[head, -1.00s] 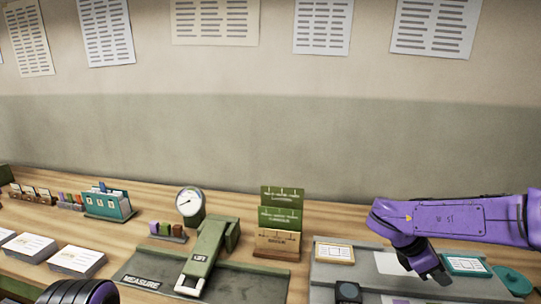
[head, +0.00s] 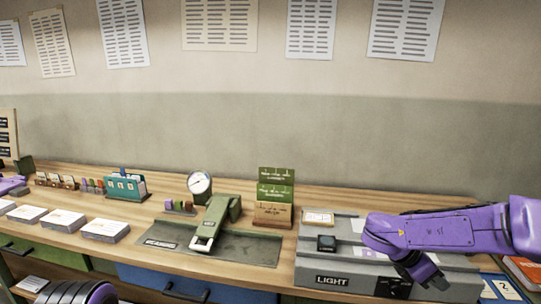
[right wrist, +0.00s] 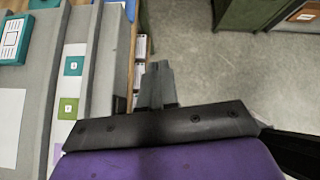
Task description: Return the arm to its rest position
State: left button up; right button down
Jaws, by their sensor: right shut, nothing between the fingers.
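My right arm, purple, comes in from the right in the head view, with its dark right gripper (head: 420,275) pointing down over the front right part of the grey LIGHT station (head: 345,282). The gripper is shut and empty. In the right wrist view, its closed fingers (right wrist: 158,85) show beside the bench edge, with grey floor beyond. My left gripper is not in view. A purple part at the far left edge and a black ribbed part at the bottom left show, but no left fingers.
A green and brown card rack (head: 274,195) stands behind. Stacks of white cards (head: 105,229) lie at left. A dark square block (head: 326,243) sits on the LIGHT station.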

jog(key=s+a+f+n+t, duration=0.1)
jog(key=s+f+n+t, duration=0.25)
jog(key=f+n, duration=1)
jog(key=s+a+f+n+t, duration=0.2)
jog(key=f+n+t, duration=0.3)
jog(key=f+n, duration=0.8)
jog(key=s+a+f+n+g+y, duration=0.1)
jog(key=s+a+f+n+y, duration=0.2)
jog(key=s+n, duration=0.7)
jog(key=s+a+f+n+g+y, duration=0.2)
jog(key=s+a+f+n+y, duration=0.1)
jog(key=s+n, duration=0.7)
jog(key=shift+s+a+f+n, duration=0.25)
jog(key=shift+s+f+n, duration=0.1)
jog(key=shift+f+n, duration=0.35)
